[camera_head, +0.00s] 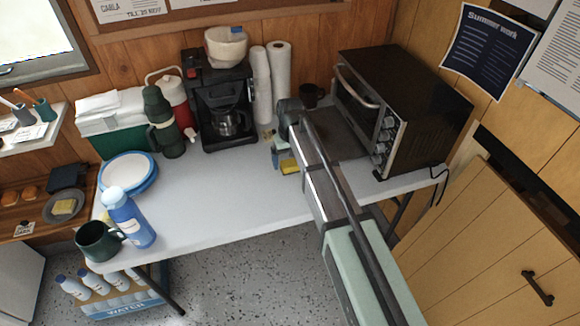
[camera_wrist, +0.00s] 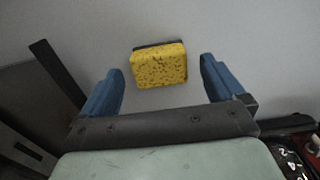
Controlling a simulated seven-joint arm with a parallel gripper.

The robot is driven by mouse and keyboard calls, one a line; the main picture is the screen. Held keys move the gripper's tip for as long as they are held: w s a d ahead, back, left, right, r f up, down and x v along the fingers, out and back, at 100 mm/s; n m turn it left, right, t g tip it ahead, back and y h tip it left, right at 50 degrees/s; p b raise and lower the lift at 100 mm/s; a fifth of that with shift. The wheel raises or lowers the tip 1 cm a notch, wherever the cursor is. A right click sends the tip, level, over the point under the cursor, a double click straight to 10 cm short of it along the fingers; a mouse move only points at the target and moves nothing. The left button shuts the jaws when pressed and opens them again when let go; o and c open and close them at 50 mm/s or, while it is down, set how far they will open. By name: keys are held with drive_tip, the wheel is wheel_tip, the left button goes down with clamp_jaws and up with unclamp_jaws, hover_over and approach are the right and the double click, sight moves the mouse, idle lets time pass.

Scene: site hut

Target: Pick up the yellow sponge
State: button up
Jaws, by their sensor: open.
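The yellow sponge (camera_wrist: 158,67) has a dark backing on one edge and lies on the white table top. In the wrist view it sits between and a little beyond the tips of my open gripper (camera_wrist: 161,72), touching neither finger. In the head view the sponge (camera_head: 290,168) shows as a small yellow patch beside my gripper (camera_head: 279,152), partly hidden by it. My blue fingers are apart and hold nothing.
A toaster oven (camera_head: 420,115) stands right of my arm. Plates (camera_head: 128,175), a blue bottle (camera_head: 130,220) and a green mug (camera_head: 98,241) are at left. The table (camera_head: 215,205) middle is clear.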

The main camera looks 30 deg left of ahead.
sight(290, 163)
wheel_tip(290, 163, down, 2)
drive_tip(key=shift+f, duration=0.1)
drive_tip(key=c, duration=1)
wheel_tip(290, 163, up, 10)
drive_tip(key=shift+r, duration=0.1)
idle(0.5)
